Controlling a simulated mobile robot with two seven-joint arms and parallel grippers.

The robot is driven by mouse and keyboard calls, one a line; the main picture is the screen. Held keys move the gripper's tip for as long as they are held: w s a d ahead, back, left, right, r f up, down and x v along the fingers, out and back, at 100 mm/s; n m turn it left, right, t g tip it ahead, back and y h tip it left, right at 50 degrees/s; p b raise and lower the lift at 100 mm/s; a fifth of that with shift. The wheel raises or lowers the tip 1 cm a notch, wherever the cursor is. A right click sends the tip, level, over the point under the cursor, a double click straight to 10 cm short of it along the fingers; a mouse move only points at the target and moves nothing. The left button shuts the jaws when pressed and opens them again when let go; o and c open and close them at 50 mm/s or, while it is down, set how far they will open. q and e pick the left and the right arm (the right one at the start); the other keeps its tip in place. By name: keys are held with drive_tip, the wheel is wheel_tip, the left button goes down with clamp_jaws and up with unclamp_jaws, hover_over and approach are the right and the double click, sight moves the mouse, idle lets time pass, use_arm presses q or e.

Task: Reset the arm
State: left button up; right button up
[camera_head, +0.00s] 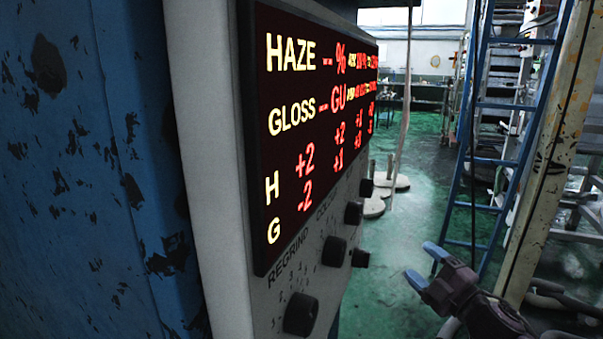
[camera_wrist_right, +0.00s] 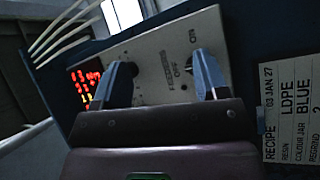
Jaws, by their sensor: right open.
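My right gripper (camera_head: 424,264) is at the lower right of the head view, its two blue fingers apart and nothing between them. In the right wrist view the open fingers (camera_wrist_right: 161,65) point toward a pale control panel (camera_wrist_right: 150,50) marked ON and OFF. Dark knobs there are partly hidden by the fingers. In the head view the grey control panel (camera_head: 210,130) stands left of the gripper, with a clear gap of floor between them. Its black display (camera_head: 310,120) shows HAZE, GLOSS, H and G. My left gripper is out of view.
Several black knobs, one large at the bottom (camera_head: 300,314), jut from the panel. A blue metal wall (camera_head: 90,170) fills the left. A blue ladder (camera_head: 468,150) and a pale post (camera_head: 550,140) stand right. Green floor (camera_head: 385,300) is open between. A recipe card (camera_wrist_right: 290,115) hangs beside the panel.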

drive_tip(key=s+f+m+g+h+p, duration=0.1)
drive_tip(key=s+f+m+g+h, duration=0.1)
drive_tip(key=s+f+m, duration=0.4)
drive_tip(key=s+d+f+m+g+h, duration=0.1)
drive_tip(key=s+f+m+h, duration=0.3)
drive_tip(key=s+f, duration=0.7)
drive_tip(key=s+d+f+m+g+h+p, duration=0.1)
drive_tip(key=s+f+m+g+h, duration=0.2)
drive_tip(key=s+f+m, duration=0.6)
drive_tip(key=s+h, duration=0.1)
drive_tip(key=s, duration=0.8)
drive_tip(key=shift+s+d+p, duration=0.15)
drive_tip(key=shift+s+p, duration=0.1)
drive_tip(key=shift+p, duration=0.1)
